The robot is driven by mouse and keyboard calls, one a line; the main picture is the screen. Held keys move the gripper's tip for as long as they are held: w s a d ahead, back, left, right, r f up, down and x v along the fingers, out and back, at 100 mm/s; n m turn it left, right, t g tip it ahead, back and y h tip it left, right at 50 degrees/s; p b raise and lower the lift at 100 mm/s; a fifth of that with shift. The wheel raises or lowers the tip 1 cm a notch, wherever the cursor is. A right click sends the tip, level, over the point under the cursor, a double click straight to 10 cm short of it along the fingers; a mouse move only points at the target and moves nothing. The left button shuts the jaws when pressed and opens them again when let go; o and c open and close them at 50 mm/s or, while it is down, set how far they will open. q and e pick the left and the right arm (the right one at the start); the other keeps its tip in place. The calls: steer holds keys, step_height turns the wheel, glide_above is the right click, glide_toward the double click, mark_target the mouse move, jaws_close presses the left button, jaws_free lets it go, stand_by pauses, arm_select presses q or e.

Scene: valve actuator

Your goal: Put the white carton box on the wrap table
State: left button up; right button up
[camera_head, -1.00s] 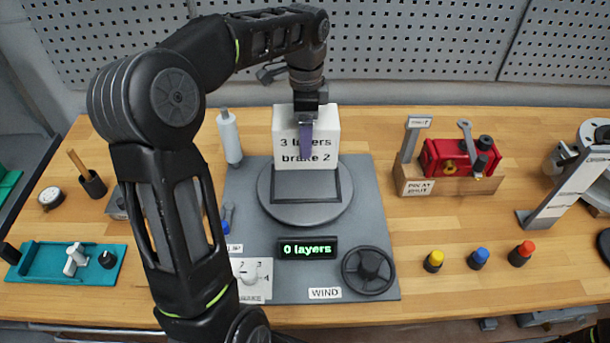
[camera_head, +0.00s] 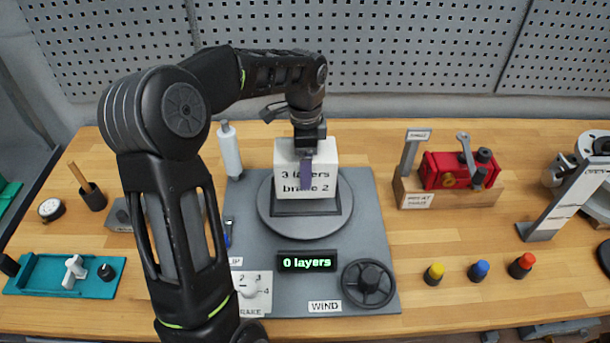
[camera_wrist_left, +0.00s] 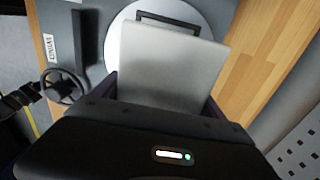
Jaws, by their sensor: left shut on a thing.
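The white carton box (camera_head: 321,177) has black text reading "3 layers brake 2" on its front. It is over the back part of the round grey wrap table (camera_head: 330,226), within its black square frame's area. I cannot tell whether it touches the surface. My left gripper (camera_head: 306,170) comes down from above and is shut on the box, one purple finger lying across its front. In the left wrist view the box (camera_wrist_left: 172,65) sits between the fingers, with the turntable (camera_wrist_left: 190,12) behind it. My right gripper is not in view.
The grey base carries a "0 layers" display (camera_head: 307,262), a black WIND handwheel (camera_head: 368,284) and a brake dial (camera_head: 250,287). A white roll (camera_head: 230,150) stands left of the box. A red device (camera_head: 458,170) and coloured buttons (camera_head: 480,270) are on the right.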

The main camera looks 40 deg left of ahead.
arm_select(q)
steer(key=shift+f, duration=2.15)
steer(key=shift+f, duration=0.15)
steer(key=o, duration=1.9)
step_height(320, 180, up, 12)
steer(key=shift+r, duration=0.15)
